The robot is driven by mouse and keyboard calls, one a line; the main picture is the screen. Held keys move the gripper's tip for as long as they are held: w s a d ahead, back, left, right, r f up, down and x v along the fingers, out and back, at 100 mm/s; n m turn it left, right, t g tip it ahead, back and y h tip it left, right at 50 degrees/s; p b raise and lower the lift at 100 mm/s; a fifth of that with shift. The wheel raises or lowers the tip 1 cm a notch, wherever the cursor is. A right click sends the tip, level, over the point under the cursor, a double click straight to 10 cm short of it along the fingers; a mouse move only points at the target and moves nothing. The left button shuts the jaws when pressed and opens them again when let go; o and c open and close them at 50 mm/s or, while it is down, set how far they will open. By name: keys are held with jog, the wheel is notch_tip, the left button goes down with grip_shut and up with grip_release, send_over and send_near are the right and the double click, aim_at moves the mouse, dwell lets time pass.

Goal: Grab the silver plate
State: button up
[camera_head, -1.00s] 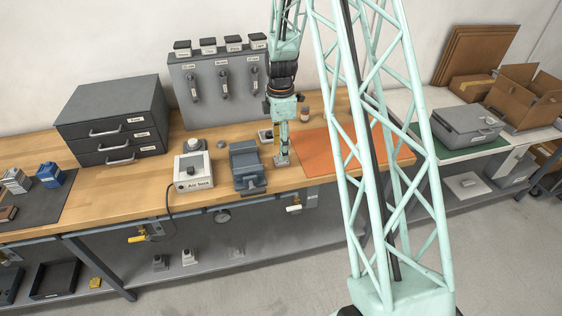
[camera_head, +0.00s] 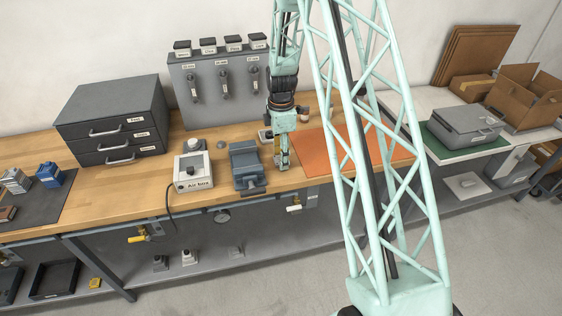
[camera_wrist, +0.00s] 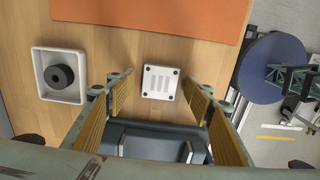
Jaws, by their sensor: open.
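The silver plate (camera_wrist: 160,82) is a small pale square with dark dots at its corners and slots in its middle. It lies flat on the wooden bench in the wrist view, between and beyond the two fingers of my gripper (camera_wrist: 160,97). The fingers are open, with gold ribbed pads, and nothing is held between them. In the head view my gripper (camera_head: 282,162) points down over the bench, just right of the blue-grey vise (camera_head: 247,166), and the plate is hidden or too small to make out there.
The vise (camera_wrist: 150,138) is close below the fingers in the wrist view. A white tray (camera_wrist: 40,88) with a black round part (camera_wrist: 60,76) lies left of the plate. An orange mat (camera_wrist: 150,20) lies beyond it. The air box (camera_head: 193,170) stands left of the vise.

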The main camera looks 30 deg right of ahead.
dwell(0.3)
jog(key=c, duration=1)
jog(key=shift+r, duration=0.2)
jog(key=shift+r, duration=1.55)
jog(key=s+a, duration=0.2)
jog(key=s, duration=0.3)
jog(key=s+a+r, duration=0.1)
jog(key=s+a, duration=0.1)
jog(key=s, duration=0.2)
jog(key=s+a, duration=0.2)
jog(key=s, duration=0.3)
jog(key=shift+s+r, duration=0.25)
jog(key=shift+s, duration=0.1)
